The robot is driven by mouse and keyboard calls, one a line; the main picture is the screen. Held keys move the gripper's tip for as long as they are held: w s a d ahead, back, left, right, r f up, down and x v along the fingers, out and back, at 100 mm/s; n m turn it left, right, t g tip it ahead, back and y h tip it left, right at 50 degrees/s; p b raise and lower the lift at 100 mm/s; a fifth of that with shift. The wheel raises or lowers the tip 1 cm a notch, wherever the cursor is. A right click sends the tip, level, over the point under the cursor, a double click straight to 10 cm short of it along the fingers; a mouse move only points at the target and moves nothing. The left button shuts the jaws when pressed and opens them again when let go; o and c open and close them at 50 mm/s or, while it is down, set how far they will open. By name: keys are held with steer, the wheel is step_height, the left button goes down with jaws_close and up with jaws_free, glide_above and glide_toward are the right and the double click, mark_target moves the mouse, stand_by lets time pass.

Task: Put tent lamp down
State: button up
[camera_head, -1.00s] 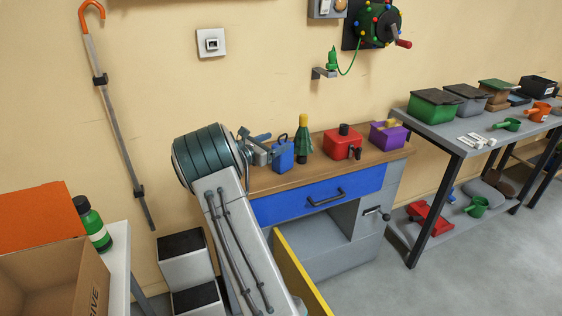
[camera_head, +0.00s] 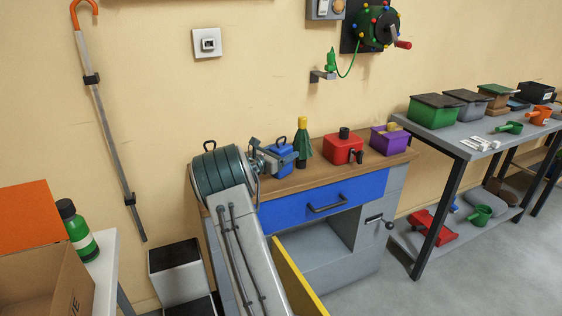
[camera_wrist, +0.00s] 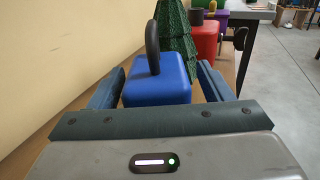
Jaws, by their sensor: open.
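The blue box-shaped thing with a dark loop handle (camera_head: 281,160), which I take for the tent lamp, stands upright on the brown desk top (camera_head: 330,180). My gripper (camera_head: 284,157) is open at its left side in the head view. In the wrist view, the blue thing (camera_wrist: 160,85) sits between the two spread fingers of my gripper (camera_wrist: 160,92). A gap shows at the left finger; I cannot tell if the right finger touches it.
A green cone with a yellow top (camera_head: 303,145), a red box (camera_head: 343,149) and a purple box (camera_head: 389,139) stand to the right on the desk. An open yellow panel (camera_head: 297,277) is below.

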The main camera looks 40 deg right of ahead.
steer(key=shift+w+d+f, duration=0.1)
steer(key=shift+w+d, duration=0.1)
steer(key=shift+d, duration=0.6)
steer(key=c, duration=1.4)
